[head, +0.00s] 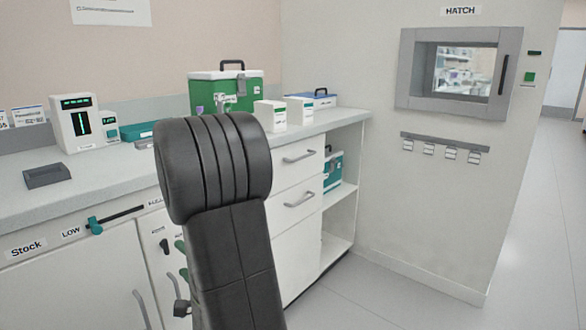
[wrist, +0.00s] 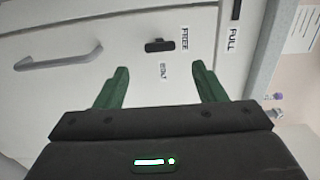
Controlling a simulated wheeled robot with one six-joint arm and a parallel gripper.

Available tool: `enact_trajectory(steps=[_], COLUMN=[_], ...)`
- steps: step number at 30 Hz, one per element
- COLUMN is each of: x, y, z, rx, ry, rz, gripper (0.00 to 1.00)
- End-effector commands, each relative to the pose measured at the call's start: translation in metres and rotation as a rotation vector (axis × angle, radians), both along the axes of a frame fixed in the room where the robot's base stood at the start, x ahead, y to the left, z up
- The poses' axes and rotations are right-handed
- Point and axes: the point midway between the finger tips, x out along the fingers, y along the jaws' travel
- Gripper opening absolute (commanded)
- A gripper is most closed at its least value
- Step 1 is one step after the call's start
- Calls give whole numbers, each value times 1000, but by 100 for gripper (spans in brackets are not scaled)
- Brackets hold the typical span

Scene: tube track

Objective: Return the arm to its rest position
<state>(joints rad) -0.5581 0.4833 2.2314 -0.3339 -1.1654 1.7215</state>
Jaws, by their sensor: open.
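My arm stands raised in the middle of the head view, its dark upper link hiding part of the counter and cabinet. My gripper (wrist: 162,84) is open, its two green fingers apart with nothing seen between them. It faces the white cabinet front (wrist: 110,25), where a small black bolt knob (wrist: 160,45) sits by the labels FREE and BOLT, beyond the fingertips and apart from them. In the head view only bits of the green fingers show left of my arm, in front of the cabinet; the rest is hidden.
The counter (head: 110,185) holds a green case (head: 225,95), white boxes (head: 270,116) and a dispenser (head: 75,122). A slider with a green knob (head: 95,225) and drawer handles (head: 300,200) stick out of the cabinet front. The floor (head: 400,295) at right is clear, below the hatch (head: 458,72).

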Motion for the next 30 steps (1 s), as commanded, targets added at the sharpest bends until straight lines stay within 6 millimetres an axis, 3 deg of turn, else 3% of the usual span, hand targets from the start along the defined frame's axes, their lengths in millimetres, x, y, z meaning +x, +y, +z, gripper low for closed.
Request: enact_trajectory(steps=[10,30], x=[46,43], y=[55,51], z=[-2,3], rx=[1,-355], ry=[-1,-413], rz=[2,1], gripper=[64,64])
